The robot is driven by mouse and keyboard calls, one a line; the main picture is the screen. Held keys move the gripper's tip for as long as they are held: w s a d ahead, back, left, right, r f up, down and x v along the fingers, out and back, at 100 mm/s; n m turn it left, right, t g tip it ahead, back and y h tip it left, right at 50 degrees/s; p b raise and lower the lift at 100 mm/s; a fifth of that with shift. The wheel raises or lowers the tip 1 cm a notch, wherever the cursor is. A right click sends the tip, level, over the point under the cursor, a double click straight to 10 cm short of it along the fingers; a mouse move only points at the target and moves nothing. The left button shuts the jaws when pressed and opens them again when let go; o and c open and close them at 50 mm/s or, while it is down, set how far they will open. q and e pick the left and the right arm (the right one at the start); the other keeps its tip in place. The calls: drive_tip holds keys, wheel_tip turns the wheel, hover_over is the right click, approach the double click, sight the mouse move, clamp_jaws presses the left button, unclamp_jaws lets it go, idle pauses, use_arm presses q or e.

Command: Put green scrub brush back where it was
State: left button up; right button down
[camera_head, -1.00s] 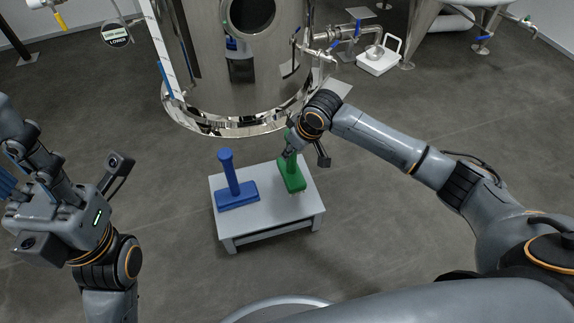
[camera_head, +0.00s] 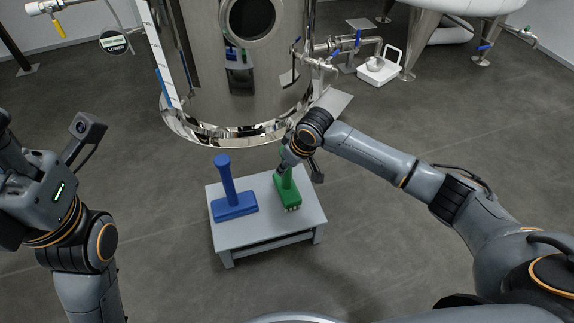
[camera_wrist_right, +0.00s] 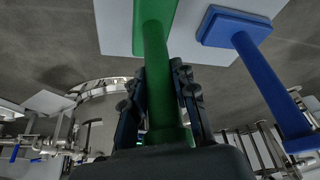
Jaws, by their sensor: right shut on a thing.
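The green scrub brush (camera_head: 287,191) is at the right side of the small grey table (camera_head: 262,228), head down and handle up. My right gripper (camera_head: 288,160) is shut on its handle. In the right wrist view the green handle (camera_wrist_right: 155,60) runs between the two fingers of my right gripper (camera_wrist_right: 162,85). I cannot tell whether the brush head touches the tabletop. My left arm (camera_head: 40,190) is at the left of the head view; its fingertips are not in view.
A blue scrub brush (camera_head: 232,205) stands upright on the left half of the table, also in the right wrist view (camera_wrist_right: 262,70). A steel tank (camera_head: 240,90) stands just behind the table. A white scoop-like container (camera_head: 378,70) is on the floor at the back right.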

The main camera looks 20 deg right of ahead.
drive_tip(key=c, duration=1.1)
unclamp_jaws()
drive_tip(key=shift+o, duration=0.2)
